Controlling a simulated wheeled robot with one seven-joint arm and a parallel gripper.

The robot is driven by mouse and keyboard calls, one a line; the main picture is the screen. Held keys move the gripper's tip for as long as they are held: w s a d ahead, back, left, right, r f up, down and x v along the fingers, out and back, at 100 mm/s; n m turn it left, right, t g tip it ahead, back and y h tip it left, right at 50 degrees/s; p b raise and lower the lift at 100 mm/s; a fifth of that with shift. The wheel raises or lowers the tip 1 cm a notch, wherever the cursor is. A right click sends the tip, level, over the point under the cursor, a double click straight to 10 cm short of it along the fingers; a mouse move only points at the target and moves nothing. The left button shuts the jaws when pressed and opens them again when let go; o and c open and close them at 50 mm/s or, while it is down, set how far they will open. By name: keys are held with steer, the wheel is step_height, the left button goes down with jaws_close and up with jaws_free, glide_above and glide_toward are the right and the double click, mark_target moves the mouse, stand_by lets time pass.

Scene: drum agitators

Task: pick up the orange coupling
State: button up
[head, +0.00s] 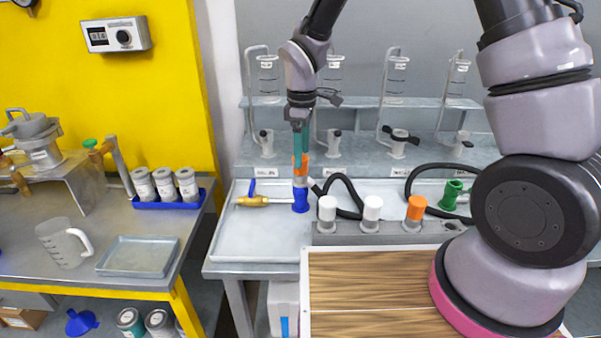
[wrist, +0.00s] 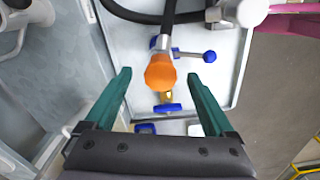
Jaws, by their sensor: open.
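The orange coupling (head: 301,163) shows in the head view just below my gripper, at the left end of a black hose. In the wrist view the coupling (wrist: 160,72) lies between my two teal fingertips, with a visible gap on each side. A short grey neck joins it to the black hose. My gripper (head: 300,148) points down over the tray and is open; its fingers also show spread in the wrist view (wrist: 158,75). In the head view one finger hides part of the other. How far the fingertips reach down around the coupling is hard to tell.
A grey rack (head: 385,236) to the right holds white-capped pieces and another orange-topped piece (head: 415,208). Glassware on stands lines the back.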

steer(key=f, duration=0.4)
steer(key=shift+a+f, duration=0.15)
steer(key=shift+a, duration=0.05)
jaws_close()
step_height(320, 180, up, 10)
steer(key=shift+r, duration=0.1)
stand_by(0.4)
